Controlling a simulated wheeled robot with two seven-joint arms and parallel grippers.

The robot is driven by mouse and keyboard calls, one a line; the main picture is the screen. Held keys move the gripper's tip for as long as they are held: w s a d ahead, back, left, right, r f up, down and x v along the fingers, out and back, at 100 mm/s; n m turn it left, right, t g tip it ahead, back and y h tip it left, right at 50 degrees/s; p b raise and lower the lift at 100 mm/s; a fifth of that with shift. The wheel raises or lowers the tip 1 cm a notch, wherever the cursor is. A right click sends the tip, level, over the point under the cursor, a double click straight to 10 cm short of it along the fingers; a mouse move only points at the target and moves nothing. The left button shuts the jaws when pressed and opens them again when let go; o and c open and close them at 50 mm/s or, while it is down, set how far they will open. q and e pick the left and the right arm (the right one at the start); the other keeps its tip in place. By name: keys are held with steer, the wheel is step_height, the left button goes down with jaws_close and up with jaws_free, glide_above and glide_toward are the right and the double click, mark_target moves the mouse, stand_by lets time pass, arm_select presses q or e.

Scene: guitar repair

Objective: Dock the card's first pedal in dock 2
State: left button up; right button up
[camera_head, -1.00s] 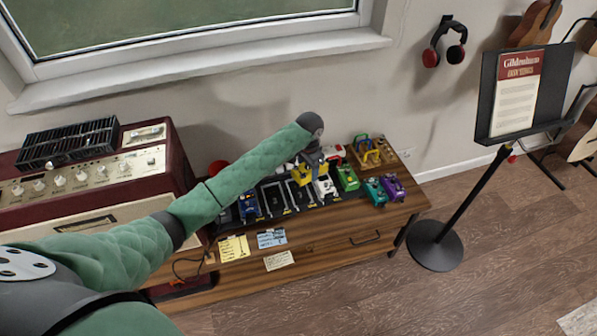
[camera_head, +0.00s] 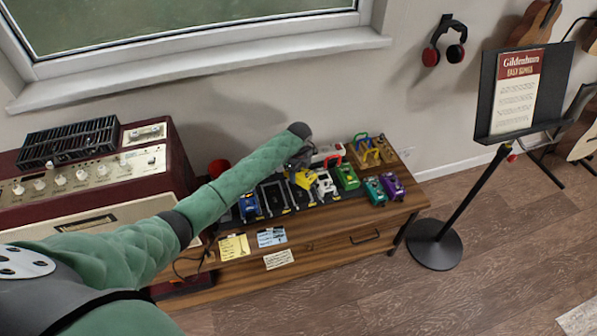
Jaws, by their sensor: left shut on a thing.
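My left gripper (camera_head: 299,165) is shut on a yellow pedal (camera_head: 305,179); the arm partly hides the fingers. The yellow pedal is over or at the black pedalboard (camera_head: 278,211), just left of a white pedal (camera_head: 325,185). I cannot tell whether it touches the board. A blue pedal (camera_head: 249,206) sits at the board's left end. Between blue and yellow, a dock bay (camera_head: 273,197) looks empty. A green pedal (camera_head: 347,177) stands right of the white one. A yellow card (camera_head: 234,247), a blue card (camera_head: 271,237) and a white card (camera_head: 279,259) lie in front; their writing is unreadable.
A teal pedal (camera_head: 374,190) and a purple pedal (camera_head: 392,186) stand at the right of the wooden table (camera_head: 330,235). A wooden tray (camera_head: 386,158) is at the back right. A red amplifier (camera_head: 150,185) stands left. A music stand (camera_head: 445,240) is right of the table.

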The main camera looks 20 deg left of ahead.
mark_target(298, 177)
arm_select(q)
steer(key=m, duration=0.4)
steer(key=shift+w+a+f, duration=0.2)
steer(key=shift+w+f, duration=0.1)
steer(key=m, duration=0.3)
steer(key=shift+w, duration=0.15)
arm_select(e)
steer(key=shift+w+f+t, duration=0.15)
steer(key=shift+w+t, duration=0.1)
steer(key=shift+t, duration=0.05)
